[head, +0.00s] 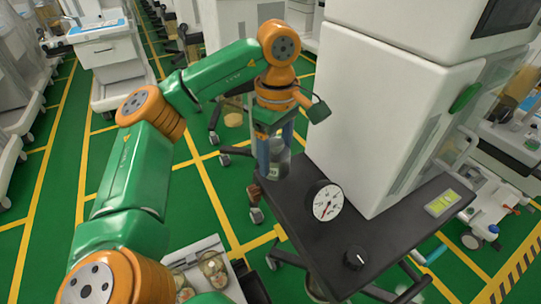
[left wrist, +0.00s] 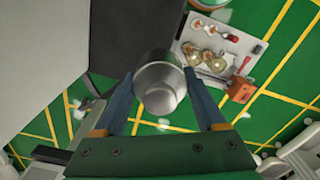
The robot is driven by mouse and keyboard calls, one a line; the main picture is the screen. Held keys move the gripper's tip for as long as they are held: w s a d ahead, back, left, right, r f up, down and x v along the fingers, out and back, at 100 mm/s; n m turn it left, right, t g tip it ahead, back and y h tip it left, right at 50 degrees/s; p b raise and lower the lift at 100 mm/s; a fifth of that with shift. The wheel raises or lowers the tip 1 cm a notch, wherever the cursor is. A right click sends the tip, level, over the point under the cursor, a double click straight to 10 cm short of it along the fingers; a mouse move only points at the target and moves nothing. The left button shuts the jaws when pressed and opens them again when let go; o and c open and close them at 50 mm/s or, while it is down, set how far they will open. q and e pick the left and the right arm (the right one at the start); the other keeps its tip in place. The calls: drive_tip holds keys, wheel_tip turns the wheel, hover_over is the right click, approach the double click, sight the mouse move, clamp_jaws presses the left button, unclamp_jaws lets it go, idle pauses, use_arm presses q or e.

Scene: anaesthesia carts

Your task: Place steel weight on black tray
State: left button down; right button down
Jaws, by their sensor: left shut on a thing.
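The steel weight (head: 277,160) is a shiny grey cylinder. My left gripper (head: 274,158) is shut on it and holds it upright at the far left corner of the black tray (head: 318,247). In the left wrist view the steel weight (left wrist: 160,88) sits between the two blue fingers of the left gripper (left wrist: 163,95). There the black tray (left wrist: 125,35) shows behind it, and the weight overlaps the tray's edge. I cannot tell whether the weight touches the tray. My right gripper is not in view.
A round dial (head: 325,201), a black knob (head: 356,257) and a yellow-green panel (head: 442,203) are on the black tray. A tall white cabinet (head: 370,110) stands behind it. A light tray (head: 236,284) with several jars is at lower left. The tray's front left part is bare.

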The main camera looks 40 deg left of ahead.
sight(277, 157)
use_arm(q)
drive_tip(key=w+f, duration=0.1)
drive_tip(key=w+a+f+p, duration=0.1)
drive_tip(key=w+a+f, duration=0.1)
drive_tip(key=f, duration=0.1)
wheel_tip(277, 157, down, 3)
drive_tip(key=shift+d+r+p, duration=0.1)
drive_tip(key=shift+r+p, duration=0.1)
drive_tip(key=shift+p, duration=0.45)
drive_tip(key=shift+w+f, duration=0.1)
drive_tip(key=shift+f, duration=0.25)
unclamp_jaws()
drive_tip(key=shift+d, duration=0.1)
wheel_tip(277, 157, up, 12)
drive_tip(key=shift+s, duration=0.2)
